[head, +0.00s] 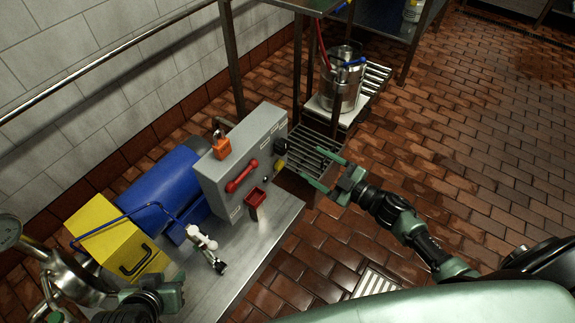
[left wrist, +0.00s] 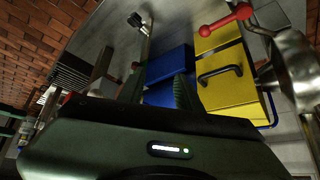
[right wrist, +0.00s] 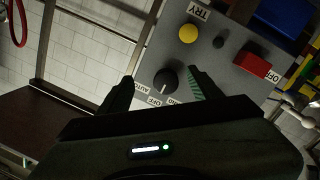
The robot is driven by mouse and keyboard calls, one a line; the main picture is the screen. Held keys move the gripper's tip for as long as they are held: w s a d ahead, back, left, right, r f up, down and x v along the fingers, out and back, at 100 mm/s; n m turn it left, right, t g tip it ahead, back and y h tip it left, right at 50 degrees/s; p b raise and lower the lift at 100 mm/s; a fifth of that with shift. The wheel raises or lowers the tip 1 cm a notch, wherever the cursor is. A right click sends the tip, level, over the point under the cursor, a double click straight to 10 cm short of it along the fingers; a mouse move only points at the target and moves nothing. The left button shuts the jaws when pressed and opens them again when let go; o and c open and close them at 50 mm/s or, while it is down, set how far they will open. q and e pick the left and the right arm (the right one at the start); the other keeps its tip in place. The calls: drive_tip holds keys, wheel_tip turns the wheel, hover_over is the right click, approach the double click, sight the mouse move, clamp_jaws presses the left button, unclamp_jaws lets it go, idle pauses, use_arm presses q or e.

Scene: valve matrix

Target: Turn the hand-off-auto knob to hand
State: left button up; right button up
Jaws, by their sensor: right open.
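The hand-off-auto knob (right wrist: 166,80) is a round black dial on the grey control box (head: 215,180), with AUTO, OFF and partly hidden HAND lettering beside it. In the head view the black knob (head: 280,146) is on the box's front near its right end. Where its pointer stands is too small to tell. My right gripper (head: 313,168) is open and faces the panel. In the right wrist view its fingers (right wrist: 158,88) appear on either side of the knob, which they do not hold. My left gripper (left wrist: 158,90) is open and empty, low at the left.
A red holder (head: 255,199), blue tank (head: 160,190) and yellow box (head: 118,245) are near the left arm. A steel pot (head: 342,90) stands behind; the tiled floor right is clear.

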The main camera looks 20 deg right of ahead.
sight(286, 149)
use_arm(q)
drive_tip(key=w+d+r+t+h+b, duration=0.1)
drive_tip(key=w+d+r+t+b, duration=0.1)
drive_tip(key=w+r+t, duration=0.2)
wheel_tip(286, 149, up, 3)
drive_tip(key=shift+w+r, duration=0.15)
drive_tip(key=shift+w, duration=0.3)
use_arm(e)
drive_tip(key=w+a, duration=0.2)
drive_tip(key=w+a+r+n+y, duration=0.1)
drive_tip(key=w+a, duration=0.1)
drive_tip(key=w+a+r+n, duration=0.1)
drive_tip(key=w+a, duration=0.1)
drive_tip(key=shift+a+g+y, duration=0.25)
drive_tip(key=shift+g+y, duration=0.05)
drive_tip(key=shift+y, duration=0.1)
drive_tip(key=c, duration=1.4)
